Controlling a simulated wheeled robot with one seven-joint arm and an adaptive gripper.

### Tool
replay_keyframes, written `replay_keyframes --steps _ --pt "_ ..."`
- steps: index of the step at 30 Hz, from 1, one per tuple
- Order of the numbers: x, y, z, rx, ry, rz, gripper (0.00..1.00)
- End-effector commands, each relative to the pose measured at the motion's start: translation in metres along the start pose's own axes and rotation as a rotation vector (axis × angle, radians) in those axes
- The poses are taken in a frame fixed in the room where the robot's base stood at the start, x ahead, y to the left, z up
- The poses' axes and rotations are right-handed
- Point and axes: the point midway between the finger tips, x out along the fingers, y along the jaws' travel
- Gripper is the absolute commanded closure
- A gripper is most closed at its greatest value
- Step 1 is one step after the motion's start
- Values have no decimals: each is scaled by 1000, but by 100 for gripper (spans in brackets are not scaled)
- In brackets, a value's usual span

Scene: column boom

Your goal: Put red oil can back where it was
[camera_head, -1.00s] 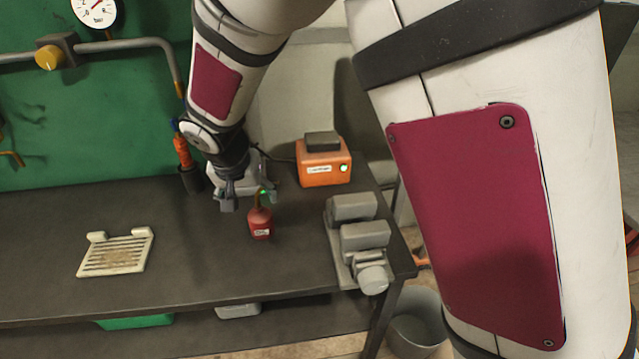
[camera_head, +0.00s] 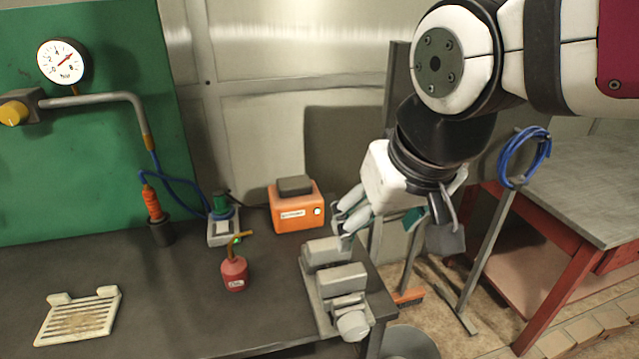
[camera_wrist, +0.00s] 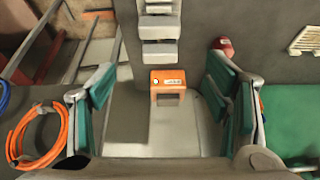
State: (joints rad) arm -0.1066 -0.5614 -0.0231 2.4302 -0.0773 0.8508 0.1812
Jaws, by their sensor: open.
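My gripper (camera_head: 392,228) is open and empty, to the right of the can and above the bench's right edge. In the wrist view the gripper's green-padded fingers (camera_wrist: 160,112) are spread wide with nothing between them.
A grey vise (camera_head: 340,282) sits at the bench's right edge, below my gripper. An orange box (camera_head: 297,212) and a small grey device (camera_head: 222,232) stand behind the can. A cream slotted tray (camera_head: 80,318) lies at left. Bench space between tray and can is clear.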

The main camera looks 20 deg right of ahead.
Motion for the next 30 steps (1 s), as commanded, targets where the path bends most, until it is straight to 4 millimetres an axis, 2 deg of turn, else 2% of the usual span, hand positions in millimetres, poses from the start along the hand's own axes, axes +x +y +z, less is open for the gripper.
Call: replay_keyframes --steps 3,9,30 --pt "-13 9 26 -24 21 -3 30" --pt "-20 13 45 -55 31 -6 30" --pt "-20 13 46 -59 31 -7 30"
